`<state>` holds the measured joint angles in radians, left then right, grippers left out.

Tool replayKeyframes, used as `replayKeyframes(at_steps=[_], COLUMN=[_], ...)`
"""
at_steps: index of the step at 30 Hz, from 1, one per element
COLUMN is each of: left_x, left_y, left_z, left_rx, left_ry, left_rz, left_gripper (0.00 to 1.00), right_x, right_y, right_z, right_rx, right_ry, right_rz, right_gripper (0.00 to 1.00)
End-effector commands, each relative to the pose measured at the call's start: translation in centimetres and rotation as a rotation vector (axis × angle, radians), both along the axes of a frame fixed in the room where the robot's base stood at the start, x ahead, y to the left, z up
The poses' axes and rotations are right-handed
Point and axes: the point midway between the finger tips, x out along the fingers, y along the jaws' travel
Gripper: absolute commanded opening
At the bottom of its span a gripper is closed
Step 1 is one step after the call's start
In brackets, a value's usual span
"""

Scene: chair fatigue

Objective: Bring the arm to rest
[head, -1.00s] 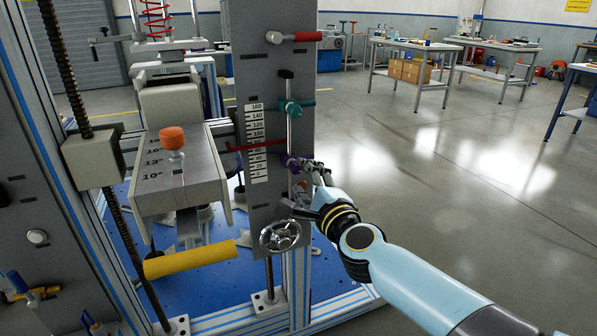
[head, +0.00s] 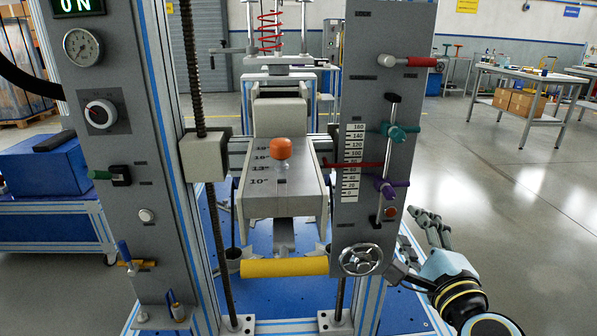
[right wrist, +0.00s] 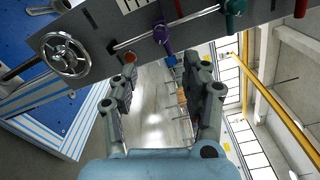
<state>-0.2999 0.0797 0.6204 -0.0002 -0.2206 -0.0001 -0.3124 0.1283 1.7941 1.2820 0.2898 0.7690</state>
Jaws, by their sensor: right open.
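My right gripper (head: 432,222) is at the lower right in the head view, beside the right panel (head: 375,120) of the test machine. In the right wrist view its two fingers (right wrist: 165,95) stand apart with nothing between them. The purple knob (head: 388,188) on the slider rod is just beyond the fingers, and it also shows in the right wrist view (right wrist: 162,36). The gripper is clear of it. My left gripper is not in view.
The right panel also bears a teal knob (head: 397,131), a red-handled lever (head: 410,62) and a handwheel (head: 361,260). A yellow roller (head: 284,267) lies low in front. An orange-topped knob (head: 282,148) stands on the seat block. Open floor lies to the right.

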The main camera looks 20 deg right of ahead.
Motion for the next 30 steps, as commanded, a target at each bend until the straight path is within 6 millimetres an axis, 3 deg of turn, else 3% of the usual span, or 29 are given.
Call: replayKeyframes(at_steps=[2,5,8,10,14,17,21,25,27,30], left_x=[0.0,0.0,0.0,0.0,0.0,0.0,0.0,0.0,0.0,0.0], left_y=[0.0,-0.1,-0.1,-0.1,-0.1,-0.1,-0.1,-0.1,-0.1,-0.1], left_z=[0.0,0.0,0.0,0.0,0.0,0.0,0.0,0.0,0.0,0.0], left_rx=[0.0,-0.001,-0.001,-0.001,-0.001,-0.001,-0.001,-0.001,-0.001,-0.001], left_ry=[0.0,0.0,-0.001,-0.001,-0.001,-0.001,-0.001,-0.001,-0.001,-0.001], left_rz=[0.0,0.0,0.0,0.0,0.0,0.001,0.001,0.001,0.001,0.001], left_gripper=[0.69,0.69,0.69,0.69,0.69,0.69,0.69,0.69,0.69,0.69], right_x=[0.0,-0.4,-1.7,-3.5,-8.6,-13.8,-22.9,-31.9,-36.1,-40.8], right_y=[0.0,-0.1,0.1,0.5,1.5,2.2,3.0,3.2,3.1,2.8], right_z=[-0.3,-3.0,-8.7,-14.0,-23.7,-30.3,-38.0,-42.7,-44.2,-45.3], right_rx=[0.002,-0.019,-0.122,-0.248,-0.513,-0.707,-0.958,-1.159,-1.249,-1.35], right_ry=[0.006,0.059,0.189,0.321,0.578,0.764,0.997,1.158,1.214,1.257], right_rz=[-0.002,-0.005,0.025,0.078,0.237,0.399,0.684,0.99,1.147,1.342], right_gripper=[0.47,0.47,0.47,0.47,0.47,0.47,0.47,0.47,0.47,0.47])
